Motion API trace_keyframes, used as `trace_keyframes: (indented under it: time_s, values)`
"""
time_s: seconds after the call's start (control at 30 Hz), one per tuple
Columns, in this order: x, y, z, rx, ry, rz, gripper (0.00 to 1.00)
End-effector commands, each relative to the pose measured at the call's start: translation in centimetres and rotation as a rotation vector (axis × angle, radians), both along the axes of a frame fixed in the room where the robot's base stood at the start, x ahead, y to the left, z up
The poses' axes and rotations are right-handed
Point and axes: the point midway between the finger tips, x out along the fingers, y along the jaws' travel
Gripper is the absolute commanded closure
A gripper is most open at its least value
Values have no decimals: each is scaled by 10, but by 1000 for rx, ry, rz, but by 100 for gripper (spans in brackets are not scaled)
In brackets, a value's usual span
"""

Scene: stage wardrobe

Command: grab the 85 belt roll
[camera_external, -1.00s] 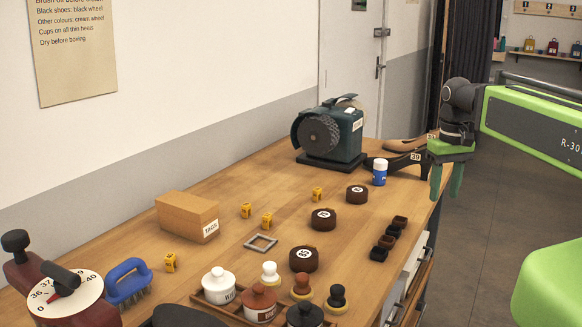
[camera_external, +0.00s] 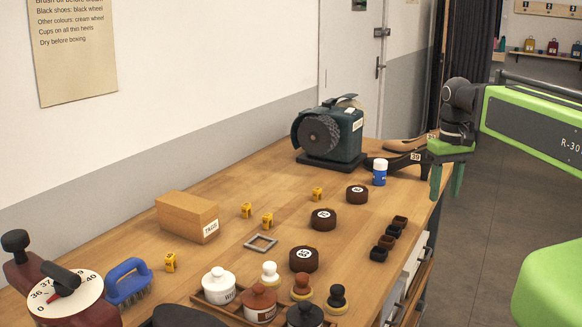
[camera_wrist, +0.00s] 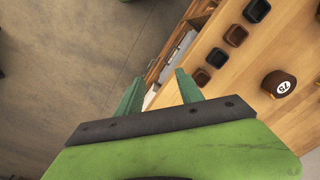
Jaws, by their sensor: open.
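Three dark brown belt rolls with white number labels lie on the wooden table in the external view: a far one (camera_external: 357,195), a middle one (camera_external: 323,220) and a near one (camera_external: 303,260). Their numbers are too small to read surely there, so I cannot tell which is the 85 roll. One roll (camera_wrist: 279,85) shows at the right of the wrist view; its label seems to read 75. My gripper (camera_external: 447,190) is open and empty, pointing down at the table's right edge, apart from all the rolls. Its green fingers (camera_wrist: 157,88) show in the wrist view.
Several small dark cups (camera_external: 378,254) line the table's right side. A blue-and-white bottle (camera_external: 380,173) and dark shoe (camera_external: 399,164) stand near my gripper.

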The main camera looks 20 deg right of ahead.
Motion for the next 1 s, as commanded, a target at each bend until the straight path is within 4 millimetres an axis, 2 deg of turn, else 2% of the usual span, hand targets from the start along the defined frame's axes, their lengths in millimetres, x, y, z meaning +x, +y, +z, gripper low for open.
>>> trace_keyframes:
  time_s: [0.03,0.27,0.53,0.63,0.77,0.87,0.97,1.0]
  values:
    - [0,0,0,0,0,0,49]
    - [0,0,0,0,0,0,19]
    - [0,0,0,0,0,-2,17]
    - [0,0,0,0,0,-75,17]
    - [3,0,0,0,0,-413,17]
    - [14,1,0,0,0,-793,17]
    - [27,23,9,0,0,-1123,17]
    - [32,39,13,0,0,-1233,17]
